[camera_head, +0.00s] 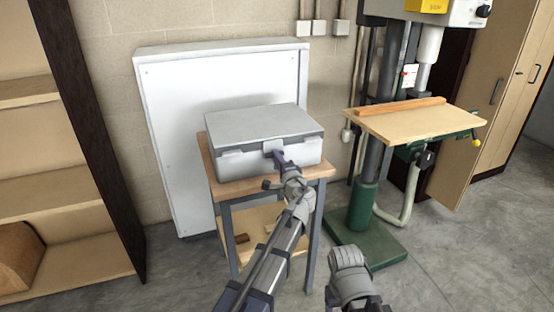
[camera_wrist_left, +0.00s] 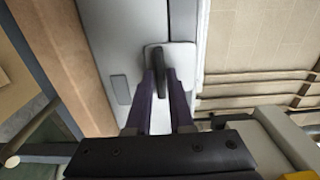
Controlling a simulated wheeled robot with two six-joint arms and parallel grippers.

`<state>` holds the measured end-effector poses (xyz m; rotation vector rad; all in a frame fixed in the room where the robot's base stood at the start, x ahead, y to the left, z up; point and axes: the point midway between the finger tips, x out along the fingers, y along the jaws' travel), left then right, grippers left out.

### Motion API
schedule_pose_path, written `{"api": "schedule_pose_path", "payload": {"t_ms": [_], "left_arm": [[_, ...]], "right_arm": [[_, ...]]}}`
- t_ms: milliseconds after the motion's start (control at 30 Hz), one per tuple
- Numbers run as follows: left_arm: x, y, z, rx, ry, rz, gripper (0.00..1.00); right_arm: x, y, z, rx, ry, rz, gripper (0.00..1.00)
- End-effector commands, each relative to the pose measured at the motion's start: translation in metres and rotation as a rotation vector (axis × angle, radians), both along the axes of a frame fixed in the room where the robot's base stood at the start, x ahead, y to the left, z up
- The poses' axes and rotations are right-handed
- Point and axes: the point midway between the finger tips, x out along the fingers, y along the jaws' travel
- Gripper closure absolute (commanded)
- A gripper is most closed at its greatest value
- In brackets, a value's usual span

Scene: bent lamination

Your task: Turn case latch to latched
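The grey case (camera_head: 262,125) stands with its lid down on a small wood-topped table. Its latch is on the front; in the left wrist view it is a dark upright lever (camera_wrist_left: 157,60) on a pale plate (camera_wrist_left: 182,58). My left gripper (camera_head: 278,153) reaches the front of the case and hides part of the latch in the head view.
The table (camera_head: 321,171) has a lower shelf with small wood pieces. A white panel (camera_head: 170,100) leans on the wall behind. A drill press with a wooden table (camera_head: 420,124) stands to the right and a shelf unit (camera_head: 65,187) to the left. Floor in front is open.

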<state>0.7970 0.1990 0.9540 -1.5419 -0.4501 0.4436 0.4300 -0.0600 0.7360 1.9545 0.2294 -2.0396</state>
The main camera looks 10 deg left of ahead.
Motion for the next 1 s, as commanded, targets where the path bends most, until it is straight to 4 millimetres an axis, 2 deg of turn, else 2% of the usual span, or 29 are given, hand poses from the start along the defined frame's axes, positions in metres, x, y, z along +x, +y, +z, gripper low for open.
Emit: {"api": "schedule_pose_path", "payload": {"t_ms": [33,200,500,800,1000], "left_arm": [[0.000,0.000,0.000,0.001,0.001,0.000,0.73],[0.000,0.000,0.000,0.002,0.000,0.000,0.55],[-0.004,-0.002,0.000,0.003,0.001,-0.001,0.55],[-0.044,-0.027,0.000,0.002,0.000,-0.002,0.55],[-0.062,-0.039,0.000,0.002,0.000,-0.001,0.55]], "right_arm": [[0.000,0.000,0.000,0.000,0.000,0.000,0.32],[0.000,0.000,0.000,0.000,0.000,0.000,0.32],[0.000,0.000,0.000,0.000,0.000,0.000,0.32],[0.000,0.000,0.000,0.000,0.000,0.000,0.32],[0.000,0.000,0.000,0.000,0.000,0.000,0.32]]}}
